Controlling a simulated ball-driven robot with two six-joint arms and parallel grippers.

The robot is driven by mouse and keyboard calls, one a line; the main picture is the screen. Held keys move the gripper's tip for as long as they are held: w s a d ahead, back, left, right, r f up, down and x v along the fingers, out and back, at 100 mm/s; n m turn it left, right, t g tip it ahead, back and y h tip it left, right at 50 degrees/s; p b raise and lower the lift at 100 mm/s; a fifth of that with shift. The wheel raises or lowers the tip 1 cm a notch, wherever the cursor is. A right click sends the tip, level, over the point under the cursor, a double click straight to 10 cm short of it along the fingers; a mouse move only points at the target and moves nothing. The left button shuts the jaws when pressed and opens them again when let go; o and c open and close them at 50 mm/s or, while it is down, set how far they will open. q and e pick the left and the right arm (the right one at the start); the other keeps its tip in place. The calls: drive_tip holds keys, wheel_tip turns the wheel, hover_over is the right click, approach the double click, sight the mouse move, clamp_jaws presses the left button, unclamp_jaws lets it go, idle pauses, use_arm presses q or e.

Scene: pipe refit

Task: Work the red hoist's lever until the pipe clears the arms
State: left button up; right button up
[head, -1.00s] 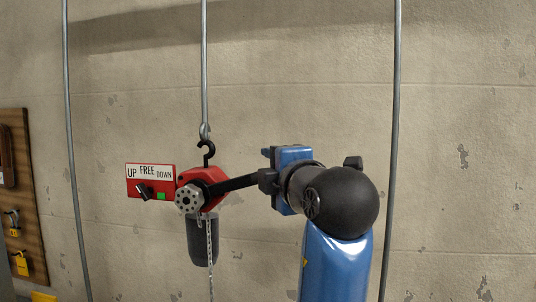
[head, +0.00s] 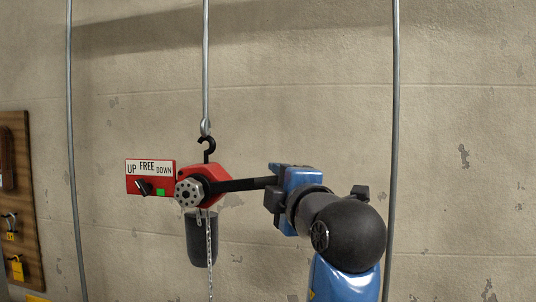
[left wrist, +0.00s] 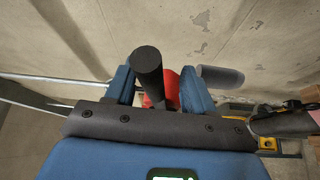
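The red hoist (head: 213,177) hangs by a black hook, with its lever (head: 240,185) reaching right, almost level. My left gripper (head: 275,191) is at the lever's free end. Its blue fingers stand apart around the lever. In the left wrist view the lever's round black end (left wrist: 147,60) lies close to the left finger, with a gap to the right finger; I cannot tell whether it touches. The UP/FREE/DOWN panel (head: 168,169) has a black knob (head: 144,188) tilted towards UP and a green patch. The pipe, its arms and my right gripper are out of view.
A hand chain (head: 209,250) and a dark cylinder (head: 195,240) hang below the hoist. Grey rods run down the wall left (head: 71,120) and right (head: 395,110). A wooden board (head: 20,200) with padlocks is at far left.

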use_arm(q)
drive_tip(key=shift+m+t, duration=0.4)
drive_tip(key=shift+m, duration=0.3)
wheel_tip(320, 180, down, 4)
drive_tip(key=b, duration=0.3)
drive_tip(key=shift+w+f+b, duration=0.1)
drive_tip(key=shift+b, duration=0.25)
drive_tip(key=f+b, duration=0.1)
drive_tip(key=a+f+m+b, duration=0.1)
drive_tip(key=f+b, duration=0.1)
drive_tip(key=shift+f+t, duration=0.3)
drive_tip(key=shift+t, duration=0.1)
drive_tip(key=shift+w+a, duration=0.1)
drive_tip(key=f+b, duration=0.1)
drive_tip(key=a+f+m+b, duration=0.2)
drive_tip(key=shift+w+f+t+b, duration=0.2)
drive_tip(key=shift+t+b, duration=0.2)
